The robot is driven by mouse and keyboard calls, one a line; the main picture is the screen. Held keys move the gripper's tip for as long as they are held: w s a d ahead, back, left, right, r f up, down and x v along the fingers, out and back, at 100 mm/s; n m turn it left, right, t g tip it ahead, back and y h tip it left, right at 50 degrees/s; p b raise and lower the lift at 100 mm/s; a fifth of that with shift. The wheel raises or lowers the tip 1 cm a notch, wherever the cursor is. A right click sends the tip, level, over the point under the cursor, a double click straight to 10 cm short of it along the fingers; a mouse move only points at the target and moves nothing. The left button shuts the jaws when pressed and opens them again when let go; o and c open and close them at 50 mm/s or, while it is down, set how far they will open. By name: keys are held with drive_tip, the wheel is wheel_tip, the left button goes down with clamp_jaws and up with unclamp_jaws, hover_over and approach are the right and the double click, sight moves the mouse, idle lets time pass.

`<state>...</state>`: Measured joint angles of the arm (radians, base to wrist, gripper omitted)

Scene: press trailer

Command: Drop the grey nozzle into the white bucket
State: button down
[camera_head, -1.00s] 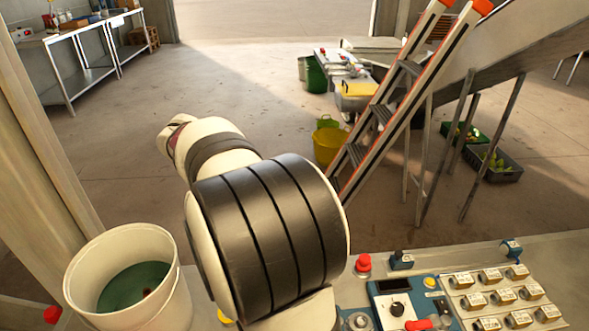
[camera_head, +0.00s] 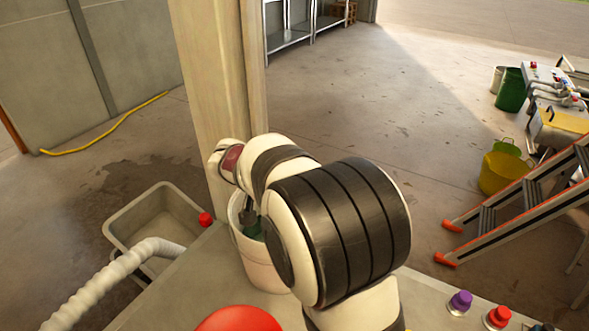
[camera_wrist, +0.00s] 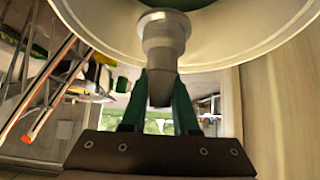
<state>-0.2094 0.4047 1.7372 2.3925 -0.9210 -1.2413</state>
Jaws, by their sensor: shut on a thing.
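The grey nozzle (camera_wrist: 164,42) is between the green fingers of my gripper (camera_wrist: 161,85) in the wrist view. My gripper is shut on it. The white bucket (camera_wrist: 225,45) fills the top of that view, with the nozzle in front of its opening. In the head view the white bucket (camera_head: 262,265) stands at the bench edge, partly hidden by my arm. My gripper (camera_head: 250,218) shows there as a dark green shape at the bucket's mouth. I cannot make out the nozzle in the head view.
A wooden post (camera_head: 215,80) rises close behind the bucket. A grey tub (camera_head: 160,215) and a ribbed white hose (camera_head: 115,280) lie to the left. A red knob (camera_head: 205,219) is near the bucket. Purple and red buttons (camera_head: 498,317) are at the lower right.

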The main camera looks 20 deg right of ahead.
drive_tip(key=shift+f, duration=0.45)
